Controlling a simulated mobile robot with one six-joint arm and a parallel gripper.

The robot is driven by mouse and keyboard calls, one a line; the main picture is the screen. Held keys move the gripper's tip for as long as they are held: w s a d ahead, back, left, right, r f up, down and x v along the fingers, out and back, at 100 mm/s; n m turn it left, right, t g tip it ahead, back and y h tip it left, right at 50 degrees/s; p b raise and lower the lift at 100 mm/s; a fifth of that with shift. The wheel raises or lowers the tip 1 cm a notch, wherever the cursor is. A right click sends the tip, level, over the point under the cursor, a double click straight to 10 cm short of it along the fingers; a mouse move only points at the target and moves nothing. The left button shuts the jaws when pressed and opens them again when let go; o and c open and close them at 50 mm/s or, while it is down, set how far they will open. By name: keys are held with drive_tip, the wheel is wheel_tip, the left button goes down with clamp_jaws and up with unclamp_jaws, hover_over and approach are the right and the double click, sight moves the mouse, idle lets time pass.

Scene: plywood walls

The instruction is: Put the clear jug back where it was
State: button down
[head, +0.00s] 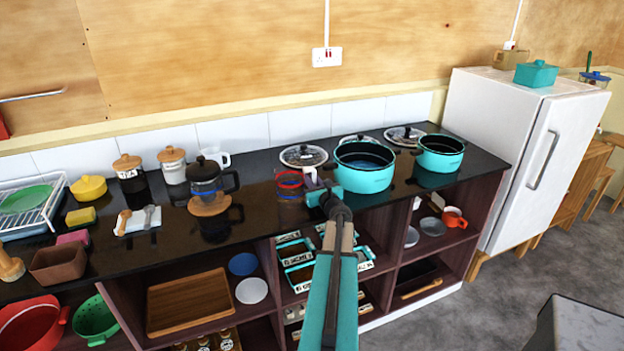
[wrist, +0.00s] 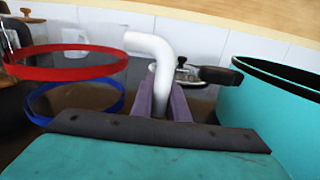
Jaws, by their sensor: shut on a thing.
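The clear jug (head: 289,181) has a see-through body with a red ring at its top, a blue ring below and a white handle. In the head view it is upright at the counter, just left of the nearer turquoise pot (head: 364,168). I cannot tell whether its base touches the counter. My gripper (head: 314,183) is shut on its handle. In the wrist view the purple fingers (wrist: 160,97) grip the white handle, and the jug's red ring (wrist: 65,68) shows at the left. The clear body is hardly visible.
The dark counter (head: 262,213) has some bare room left of the jug. A French press (head: 206,183) stands further left, with a white jug (head: 217,156) behind it. A glass lid (head: 303,156) lies behind the held jug. Another turquoise pot (head: 440,153) stands at the right.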

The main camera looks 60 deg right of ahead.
drive_tip(key=shift+f, duration=0.1)
drive_tip(key=c, duration=1.7)
unclamp_jaws()
drive_tip(key=shift+r, duration=0.2)
drive_tip(key=shift+b+v, duration=0.35)
drive_tip(key=shift+v, duration=1.2)
drive_tip(key=shift+b+v, duration=1.2)
drive_tip(key=shift+v, duration=3.3)
